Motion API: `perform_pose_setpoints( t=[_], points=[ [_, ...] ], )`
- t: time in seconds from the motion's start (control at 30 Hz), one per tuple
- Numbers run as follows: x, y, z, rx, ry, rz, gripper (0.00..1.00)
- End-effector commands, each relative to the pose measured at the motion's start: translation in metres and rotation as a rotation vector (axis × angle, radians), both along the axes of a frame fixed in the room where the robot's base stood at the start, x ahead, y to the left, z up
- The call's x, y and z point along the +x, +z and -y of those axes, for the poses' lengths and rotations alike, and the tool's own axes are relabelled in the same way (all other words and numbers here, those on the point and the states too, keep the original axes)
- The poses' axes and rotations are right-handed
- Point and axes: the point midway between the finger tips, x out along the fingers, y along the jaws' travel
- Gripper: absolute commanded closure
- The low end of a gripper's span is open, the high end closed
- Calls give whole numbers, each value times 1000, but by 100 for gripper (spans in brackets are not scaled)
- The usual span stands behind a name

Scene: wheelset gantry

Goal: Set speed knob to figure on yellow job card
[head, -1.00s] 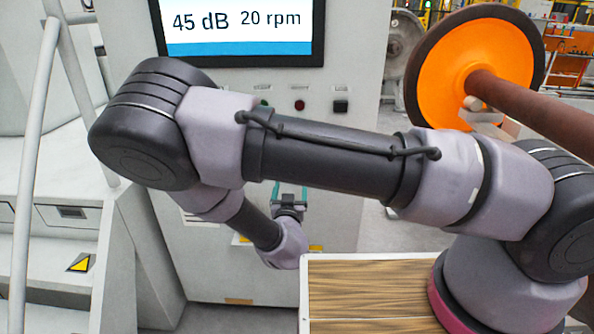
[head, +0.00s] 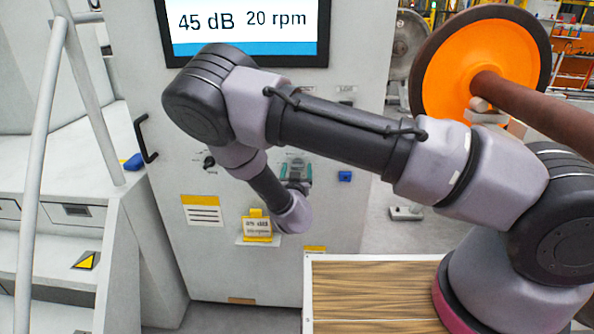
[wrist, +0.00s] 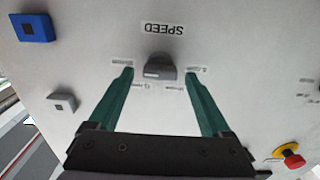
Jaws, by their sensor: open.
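The speed knob (wrist: 160,66) is a dark grey knob under an upside-down SPEED label in the wrist view, with small blurred marks around it. My gripper (wrist: 159,74) is open, with one green finger on each side of the knob and gaps between; I cannot tell its depth from the panel. In the head view my gripper (head: 297,172) is at the panel and the knob is hidden. The screen (head: 246,28) reads 45 dB and 20 rpm.
A blue square button (wrist: 33,27), a grey button (wrist: 62,102) and a red emergency stop (wrist: 290,156) surround the knob. Another black knob (head: 209,161) and a yellow-headed notice (head: 203,210) are on the panel. A wood-topped surface (head: 370,290) lies in front.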

Motion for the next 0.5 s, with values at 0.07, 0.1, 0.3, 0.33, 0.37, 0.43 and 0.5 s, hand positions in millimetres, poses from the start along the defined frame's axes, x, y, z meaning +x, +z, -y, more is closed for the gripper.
perform_pose_setpoints(
  t=[0.07,0.1,0.3,0.33,0.37,0.43,0.5],
  points=[
    [0,0,0,0,0,0,25],
    [0,0,0,0,0,0,40],
    [0,0,0,0,0,0,100],
    [0,0,0,0,0,0,100],
    [0,0,0,-1,0,0,100],
    [0,0,0,-6,0,0,100],
    [0,0,0,-17,0,-1,100]
  ],
)
